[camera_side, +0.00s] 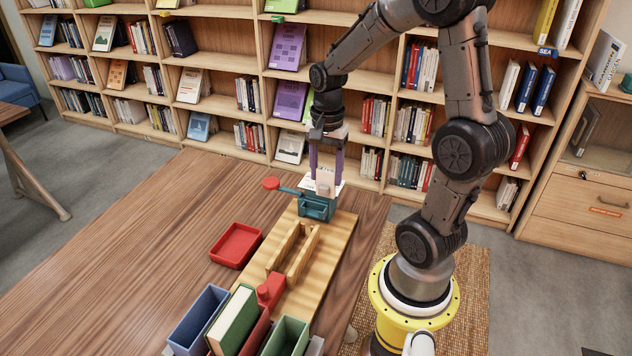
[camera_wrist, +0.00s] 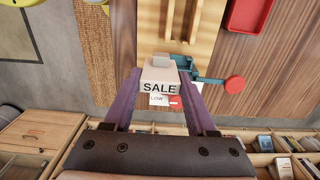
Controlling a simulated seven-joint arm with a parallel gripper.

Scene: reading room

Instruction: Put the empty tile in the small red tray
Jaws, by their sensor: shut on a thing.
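My gripper (camera_side: 325,180), with purple fingers, is shut on a pale block-like tile (camera_wrist: 160,75). The face towards the wrist camera reads "SALE". The tile is held above the blue-green press (camera_side: 317,207), which has a lever with a red knob (camera_side: 270,183). A white card with "LOW" (camera_wrist: 158,100) shows just below the tile in the wrist view. The small red tray (camera_side: 236,246) lies on the table left of the wooden board and looks empty. It also shows at the top of the wrist view (camera_wrist: 262,14). I cannot make out a blank tile.
The wooden board (camera_side: 338,240) carries the press, two wooden rails (camera_side: 293,254) and a red block (camera_side: 270,290). A blue bin (camera_side: 200,318), a green book-like box (camera_side: 233,320) and a green bin (camera_side: 288,337) stand in front. The table is clear left of the tray. Bookshelves stand behind.

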